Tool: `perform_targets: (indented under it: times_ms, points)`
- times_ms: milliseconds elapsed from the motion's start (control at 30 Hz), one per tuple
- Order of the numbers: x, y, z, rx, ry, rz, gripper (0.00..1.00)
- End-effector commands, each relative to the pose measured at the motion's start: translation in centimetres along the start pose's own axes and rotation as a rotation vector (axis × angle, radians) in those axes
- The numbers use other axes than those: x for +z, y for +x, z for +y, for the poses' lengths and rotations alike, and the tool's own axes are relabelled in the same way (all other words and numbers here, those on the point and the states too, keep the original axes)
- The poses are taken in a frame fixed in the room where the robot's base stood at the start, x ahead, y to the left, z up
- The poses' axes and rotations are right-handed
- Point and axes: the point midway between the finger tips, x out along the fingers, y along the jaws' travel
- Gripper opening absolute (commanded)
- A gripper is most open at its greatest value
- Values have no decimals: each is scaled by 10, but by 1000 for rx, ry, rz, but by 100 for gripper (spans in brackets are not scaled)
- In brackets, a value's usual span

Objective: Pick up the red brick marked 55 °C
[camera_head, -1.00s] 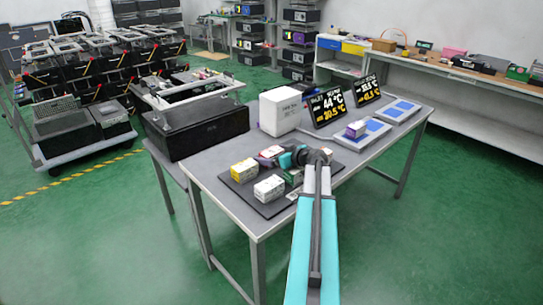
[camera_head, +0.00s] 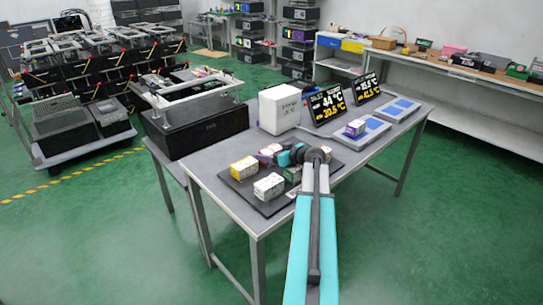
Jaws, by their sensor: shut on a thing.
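A dark mat (camera_head: 236,190) lies on the grey table with several small bricks on it. A reddish and white brick (camera_head: 268,150) is at the mat's far side; its marking is too small to read. The fingers are small and partly hidden by my arm and wrist. Whether the brick is clear of the mat I cannot tell. A yellow brick (camera_head: 243,168) stands to the left, a white brick (camera_head: 269,186) in front, and a dark green brick (camera_head: 292,174) below the wrist.
A white box (camera_head: 280,109) stands behind the mat. Two dark temperature displays (camera_head: 327,105) (camera_head: 367,89) stand behind two plates with blue pads (camera_head: 357,135) (camera_head: 399,108). A purple and white brick (camera_head: 355,128) is on the nearer plate. A black case (camera_head: 205,130) is at the left.

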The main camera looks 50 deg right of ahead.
Motion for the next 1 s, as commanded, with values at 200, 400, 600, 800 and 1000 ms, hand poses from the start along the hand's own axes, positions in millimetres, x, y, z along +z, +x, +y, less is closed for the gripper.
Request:
perform_targets:
  times_ms: [200,400,600,800,1000]
  points:
    - [-1,0,0,0,0,1,45]
    - [-5,-2,0,0,-1,1,45]
    - [-20,-7,0,0,-2,3,45]
    - [-42,-16,0,0,-3,3,45]
    - [-66,-27,0,1,-3,3,45]
